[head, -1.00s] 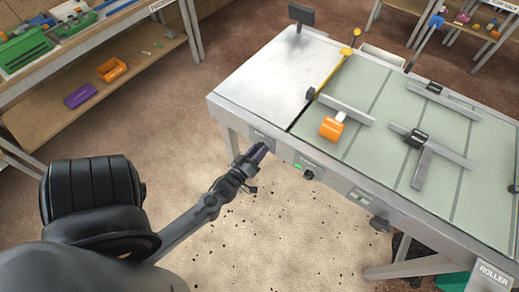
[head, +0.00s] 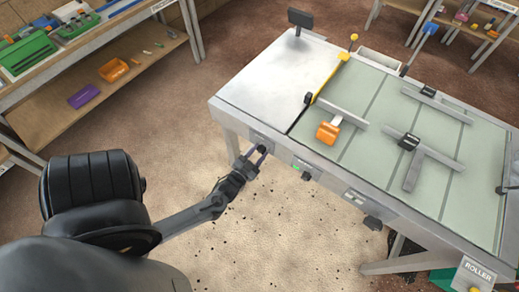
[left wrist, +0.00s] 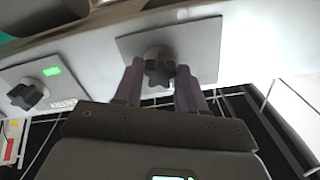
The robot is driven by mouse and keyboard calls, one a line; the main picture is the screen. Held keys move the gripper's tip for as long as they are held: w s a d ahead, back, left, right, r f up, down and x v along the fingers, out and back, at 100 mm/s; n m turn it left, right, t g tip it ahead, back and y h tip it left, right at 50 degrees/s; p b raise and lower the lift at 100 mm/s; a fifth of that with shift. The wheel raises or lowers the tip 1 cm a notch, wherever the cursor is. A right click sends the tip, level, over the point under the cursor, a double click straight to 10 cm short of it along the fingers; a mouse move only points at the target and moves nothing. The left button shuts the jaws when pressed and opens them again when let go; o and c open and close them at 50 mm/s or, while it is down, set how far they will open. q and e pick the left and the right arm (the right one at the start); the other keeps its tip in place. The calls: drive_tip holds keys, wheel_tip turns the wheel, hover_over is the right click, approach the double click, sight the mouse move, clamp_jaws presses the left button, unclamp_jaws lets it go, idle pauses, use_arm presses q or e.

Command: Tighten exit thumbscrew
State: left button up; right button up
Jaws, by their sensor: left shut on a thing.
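A dark star-shaped thumbscrew (left wrist: 160,70) sits on a metal plate (left wrist: 203,45) on the front face of the machine table. It is the leftmost knob of the front in the head view, where its label is too small to read. My left gripper (head: 262,152) is at this thumbscrew. In the left wrist view its two purple fingers (left wrist: 159,75) stand on either side of the knob, shut on it. Whether this one is the exit thumbscrew cannot be read. My right gripper is not in view.
A second knob (left wrist: 28,95) with a green light is beside it on the same front. Another knob (head: 373,222) is further right. The table top (head: 275,80) carries a yellow-edged arm, an orange block (head: 327,133) and metal guides. The floor before the table is clear.

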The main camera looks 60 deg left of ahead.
sight(259, 152)
use_arm(q)
drive_tip(key=m+p, duration=0.1)
drive_tip(key=m, duration=0.2)
drive_tip(key=m+p, duration=0.2)
drive_tip(key=m, duration=0.2)
drive_tip(key=shift+r+m, duration=0.2)
drive_tip(key=shift+m, duration=0.1)
drive_tip(key=shift+f, duration=0.15)
drive_tip(key=o, duration=1)
drive_tip(key=shift+s+d, duration=0.1)
drive_tip(key=shift+s, duration=0.05)
drive_tip(key=shift+p+v, duration=0.6)
drive_tip(key=shift+v, duration=1.25)
